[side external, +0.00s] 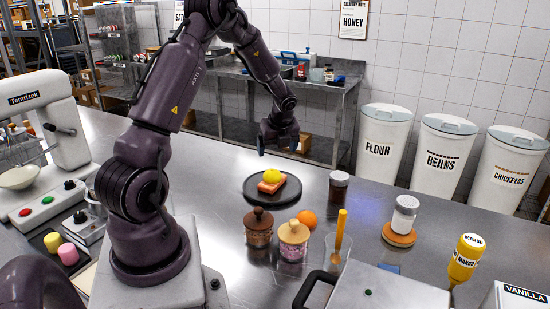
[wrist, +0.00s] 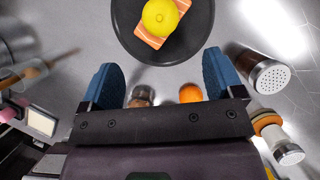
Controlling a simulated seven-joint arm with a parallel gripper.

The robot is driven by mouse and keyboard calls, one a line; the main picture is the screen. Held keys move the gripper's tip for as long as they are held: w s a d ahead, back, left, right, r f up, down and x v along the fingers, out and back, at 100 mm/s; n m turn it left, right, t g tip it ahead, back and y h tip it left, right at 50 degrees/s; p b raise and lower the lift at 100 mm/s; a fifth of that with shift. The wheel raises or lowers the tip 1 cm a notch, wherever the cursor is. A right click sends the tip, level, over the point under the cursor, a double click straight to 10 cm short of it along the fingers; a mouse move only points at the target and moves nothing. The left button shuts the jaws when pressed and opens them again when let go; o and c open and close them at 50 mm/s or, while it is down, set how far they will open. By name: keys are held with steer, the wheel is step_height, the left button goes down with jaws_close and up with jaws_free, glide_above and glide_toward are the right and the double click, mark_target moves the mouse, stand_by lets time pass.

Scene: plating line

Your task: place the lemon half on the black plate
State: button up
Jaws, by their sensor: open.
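The yellow lemon half (side external: 272,175) sits on a pink-orange salmon piece (side external: 266,187) on the round black plate (side external: 288,193). In the wrist view the lemon half (wrist: 160,17) lies on the striped salmon (wrist: 148,40), inside the rim of the black plate (wrist: 192,48). My gripper (side external: 277,150) is above the table near the plate's far side, apart from the lemon. In the wrist view my gripper (wrist: 158,75) has its blue fingers spread wide, with nothing between them.
Table left of the plate is clear.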

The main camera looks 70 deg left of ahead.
steer(key=s+d+r+n+t, duration=0.1)
steer(key=d+r+n+t, duration=0.2)
steer(key=d+r+n, duration=1.05)
steer(key=s+d+r+n+t+h, duration=0.1)
steer(key=s+d+r, duration=0.1)
steer(key=d, duration=0.4)
steer(key=s+d+r+n+h, duration=0.2)
steer(key=s+d, duration=0.3)
steer(key=d, duration=0.2)
steer(key=s+d+r+n+t+h, duration=0.1)
steer(key=s+d+r, duration=0.1)
steer(key=s+d, duration=0.2)
steer(key=d, duration=0.3)
steer(key=shift+r+t+h, duration=0.3)
